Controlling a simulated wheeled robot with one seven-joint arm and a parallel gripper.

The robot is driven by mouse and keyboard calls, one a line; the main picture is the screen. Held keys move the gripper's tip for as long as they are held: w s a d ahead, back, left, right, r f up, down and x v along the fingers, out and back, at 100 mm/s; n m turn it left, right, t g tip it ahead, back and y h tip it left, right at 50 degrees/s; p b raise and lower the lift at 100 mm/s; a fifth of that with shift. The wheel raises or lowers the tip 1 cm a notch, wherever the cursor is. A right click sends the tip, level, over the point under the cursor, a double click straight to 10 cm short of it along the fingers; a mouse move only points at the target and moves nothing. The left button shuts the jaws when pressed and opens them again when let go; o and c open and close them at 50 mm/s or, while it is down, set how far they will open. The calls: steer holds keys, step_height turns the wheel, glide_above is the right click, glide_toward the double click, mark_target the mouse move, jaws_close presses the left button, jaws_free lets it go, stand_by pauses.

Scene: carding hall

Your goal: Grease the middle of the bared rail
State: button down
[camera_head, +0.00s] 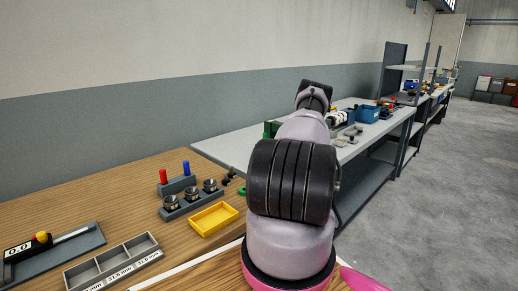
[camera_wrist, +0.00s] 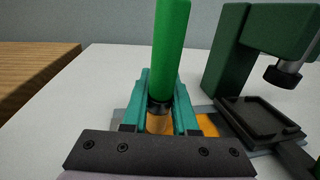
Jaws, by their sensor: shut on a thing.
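In the wrist view my gripper (camera_wrist: 160,112) has its teal fingers closed on an upright green tool (camera_wrist: 169,45). The tool is a green cylinder with a dark collar and an amber-brown lower part between the fingers. Its lower tip is hidden by my gripper. An orange patch (camera_wrist: 207,125) and a grey-blue strip (camera_wrist: 204,110) show beside the fingers, low over the pale tabletop. I cannot tell whether these belong to the rail, and I cannot make out the rail's middle. In the head view my own arm hides the gripper and the tool.
A dark green press-like stand (camera_wrist: 230,55) with a black tray (camera_wrist: 260,118) is close right of my gripper. The wooden bench (camera_head: 140,205) holds a yellow tray (camera_head: 214,219), a grey compartment tray (camera_head: 115,262) and a cup rack (camera_head: 193,204). The grey table (camera_head: 225,146) runs back beyond.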

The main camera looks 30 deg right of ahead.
mark_target(273, 126)
steer(key=shift+w+d+f, duration=0.1)
steer(key=shift+d+f, duration=0.05)
steer(key=shift+d, duration=0.85)
steer(key=shift+w+d+f, duration=0.1)
steer(key=shift+d+f, duration=0.05)
steer(key=shift+d, duration=0.8)
steer(key=shift+w+d+r, duration=0.1)
steer(key=shift+w+d, duration=0.05)
steer(key=shift+d, duration=0.5)
steer(key=shift+w+d+r, duration=0.1)
steer(key=shift+w+d, duration=0.1)
steer(key=shift+d, duration=0.5)
steer(key=shift+w+d+r, duration=0.1)
steer(key=shift+w+d, duration=0.05)
steer(key=shift+d, duration=0.5)
steer(key=shift+r, duration=3)
steer(key=shift+r, duration=0.1)
steer(key=shift+r, duration=1.45)
steer(key=shift+s, duration=0.1)
